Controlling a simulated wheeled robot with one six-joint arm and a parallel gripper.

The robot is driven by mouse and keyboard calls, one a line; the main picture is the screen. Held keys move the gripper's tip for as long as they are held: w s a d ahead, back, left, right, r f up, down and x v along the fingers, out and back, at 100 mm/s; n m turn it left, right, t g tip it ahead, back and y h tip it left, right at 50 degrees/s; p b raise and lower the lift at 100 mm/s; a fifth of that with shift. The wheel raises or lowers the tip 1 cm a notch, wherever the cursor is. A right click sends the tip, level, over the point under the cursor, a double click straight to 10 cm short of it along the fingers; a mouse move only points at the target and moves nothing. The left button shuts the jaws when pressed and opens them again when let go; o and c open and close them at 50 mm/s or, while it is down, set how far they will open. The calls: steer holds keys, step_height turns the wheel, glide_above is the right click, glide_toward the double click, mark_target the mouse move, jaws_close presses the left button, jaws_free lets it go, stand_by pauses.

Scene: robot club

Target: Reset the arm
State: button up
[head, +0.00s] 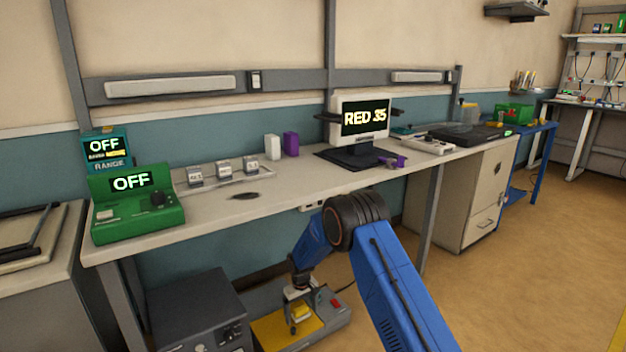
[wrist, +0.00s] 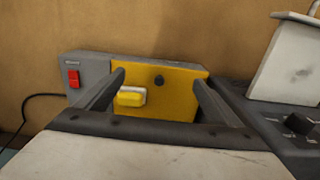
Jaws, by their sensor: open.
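My blue arm reaches down in front of the bench in the head view. My gripper (head: 297,290) is low, below the bench top, above a grey device with a yellow plate (head: 275,335). In the wrist view my gripper (wrist: 158,78) shows two dark fingers spread apart, with nothing held between them. Beyond and between them are the yellow plate (wrist: 185,85) and a small yellow-and-white block (wrist: 131,96). A red switch (wrist: 73,78) is on the grey housing to the left. I cannot tell whether the fingers touch the device.
A dark box with knobs (head: 197,305) stands just left of the gripper. The bench top (head: 260,205) above holds a green unit (head: 135,205), a monitor reading RED 35 (head: 363,118) and small blocks. Open floor (head: 520,265) lies to the right.

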steer(key=s+d+r+m, duration=0.1)
steer(key=s+d+r, duration=0.15)
steer(key=r, duration=0.55)
steer(key=s+d+r+t, duration=0.1)
steer(key=d+r, duration=0.3)
steer(key=r, duration=0.4)
steer(key=s+d+r+m, duration=0.1)
steer(key=d+r, duration=0.3)
steer(key=r, duration=0.4)
steer(key=s+d+r+m+t, duration=0.1)
steer(key=s+d+r, duration=0.45)
steer(key=r, duration=0.25)
steer(key=s+d+r, duration=0.5)
steer(key=s+r, duration=0.2)
steer(key=r, duration=0.1)
steer(key=s+d+r+m+t, duration=0.1)
steer(key=s+d+r, duration=0.3)
steer(key=s, duration=0.5)
steer(key=s+d+r+m, duration=0.1)
steer(key=s+d+r, duration=0.3)
steer(key=s, duration=0.5)
steer(key=s+d, duration=0.2)
steer(key=s, duration=0.7)
steer(key=s+d+f+m+t, duration=0.1)
steer(key=s+d, duration=0.1)
steer(key=s, duration=0.7)
steer(key=shift+s+d+m+t, duration=0.3)
steer(key=shift+f, duration=0.1)
steer(key=shift+c, duration=0.7)
